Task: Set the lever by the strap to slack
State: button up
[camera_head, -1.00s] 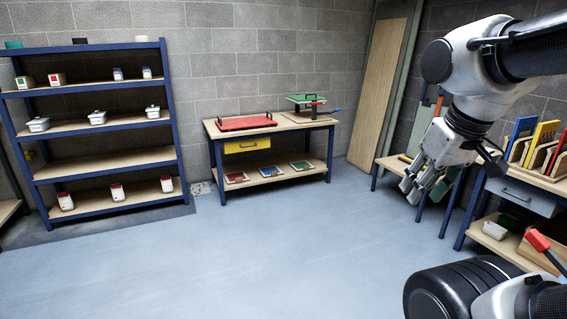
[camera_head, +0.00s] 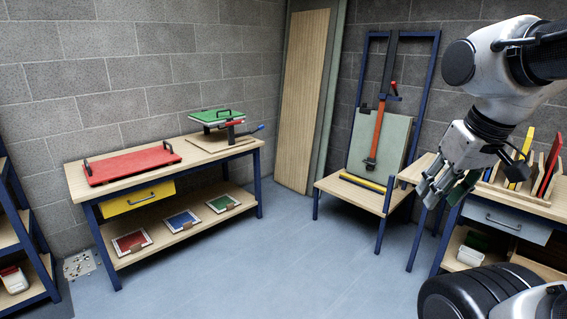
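An upright blue-framed stand (camera_head: 435,90) is at the back right in the head view. A grey-green panel (camera_head: 395,146) leans in it, with an orange-red strap (camera_head: 377,132) running down in front. A small lever with a red tip (camera_head: 395,88) is at the strap's upper end. My gripper (camera_head: 431,193) hangs at the right, nearer the camera, well apart from lever and strap. Its fingers look spread. A dark green patch shows behind the fingers; I cannot tell what it is.
A table (camera_head: 130,172) at left holds a red panel (camera_head: 130,163) and a press with a green plate (camera_head: 215,115). A workbench with a grey drawer (camera_head: 505,222) and upright boards stands at right. A yellow bar (camera_head: 362,183) lies on the stand's shelf. The middle floor is clear.

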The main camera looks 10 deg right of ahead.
aim_at(393, 84)
jog(key=i+l+z, duration=0.1)
jog(key=i+z, duration=0.4)
jog(key=i, duration=0.15)
jog(key=i+j+z, duration=0.1)
jog(key=i+z, duration=0.35)
jog(key=i, duration=0.2)
jog(key=i+l, duration=0.15)
jog(key=i, duration=0.35)
jog(key=i+l+u, duration=0.1)
jog(key=i, duration=0.45)
jog(key=l, duration=0.1)
